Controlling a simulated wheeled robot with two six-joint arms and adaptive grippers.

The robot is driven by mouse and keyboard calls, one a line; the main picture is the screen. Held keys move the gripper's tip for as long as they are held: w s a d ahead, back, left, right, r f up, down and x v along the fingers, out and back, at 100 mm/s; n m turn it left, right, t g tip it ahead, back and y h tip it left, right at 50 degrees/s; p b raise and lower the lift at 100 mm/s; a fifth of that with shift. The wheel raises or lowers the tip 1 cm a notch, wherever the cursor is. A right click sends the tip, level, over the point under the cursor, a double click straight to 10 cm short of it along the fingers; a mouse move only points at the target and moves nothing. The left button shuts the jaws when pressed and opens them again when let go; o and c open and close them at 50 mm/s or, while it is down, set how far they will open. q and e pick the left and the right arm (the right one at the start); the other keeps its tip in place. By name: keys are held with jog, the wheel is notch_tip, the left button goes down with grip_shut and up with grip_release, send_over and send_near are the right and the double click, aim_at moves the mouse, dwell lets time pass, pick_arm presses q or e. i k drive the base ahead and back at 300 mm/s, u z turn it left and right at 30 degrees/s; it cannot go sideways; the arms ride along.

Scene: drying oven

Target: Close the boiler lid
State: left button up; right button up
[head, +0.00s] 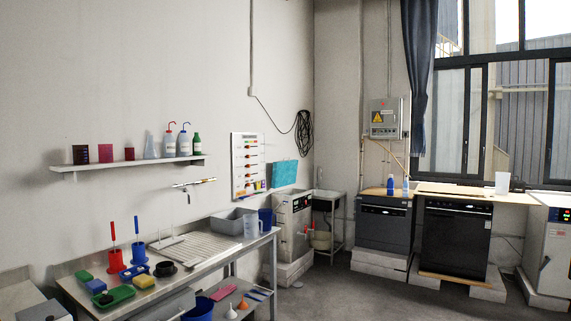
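No boiler can be clearly made out in the head view. A white box-shaped appliance (289,232) with a dark panel and a red part on its front stands on pale blocks in the back corner; I cannot tell whether it is the boiler or whether it has a lid. Another white appliance (552,262) with a front door and handle is cut off by the right edge; its door looks shut. Neither of my grippers is in view.
A metal sink bench (215,254) at the left holds colored trays, brushes and a grey basin (233,222). Grey floor (370,296) in the middle is clear.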

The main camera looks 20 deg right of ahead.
aim_at(284, 172)
jog(key=z, duration=0.4)
jog(key=i, duration=1.15)
jog(key=z, duration=0.85)
jog(key=i, duration=2.9)
jog(key=z, duration=0.2)
jog(key=i, duration=1.75)
jog(key=u, duration=0.65)
jog(key=i, duration=1.15)
jog(key=u, duration=1.4)
jog(key=i, duration=1.1)
jog(key=u, duration=0.7)
